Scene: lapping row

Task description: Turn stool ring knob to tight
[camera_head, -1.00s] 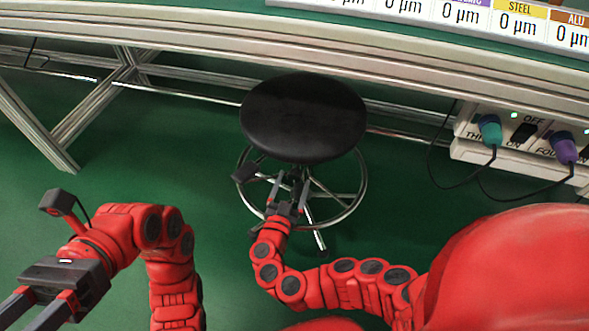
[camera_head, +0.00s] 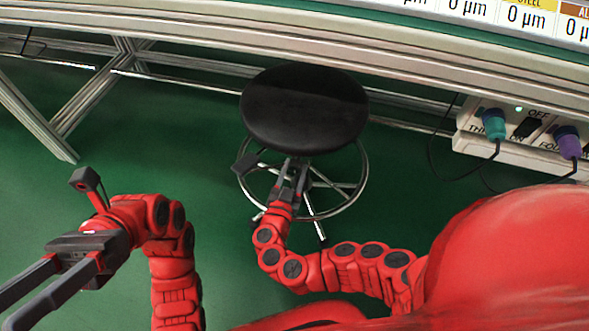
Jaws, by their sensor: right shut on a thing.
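The stool has a round black seat (camera_head: 305,108) and a chrome foot ring (camera_head: 357,190) on a chrome base, in front of the bench. My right gripper (camera_head: 294,168) reaches in under the seat's front edge, inside the ring's outline, with its fingers close together. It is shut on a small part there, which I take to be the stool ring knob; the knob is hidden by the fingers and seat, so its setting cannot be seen. My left gripper (camera_head: 30,295) is open and empty at the lower left, well away from the stool; its fingertips are near the picture's edge.
The bench's metal frame (camera_head: 200,75) runs behind the stool, with a leg (camera_head: 40,125) at the left. A power strip (camera_head: 480,148) with a teal plug (camera_head: 495,124), a purple plug (camera_head: 567,140) and hanging cables is at the right. The green floor (camera_head: 120,140) around the stool is clear.

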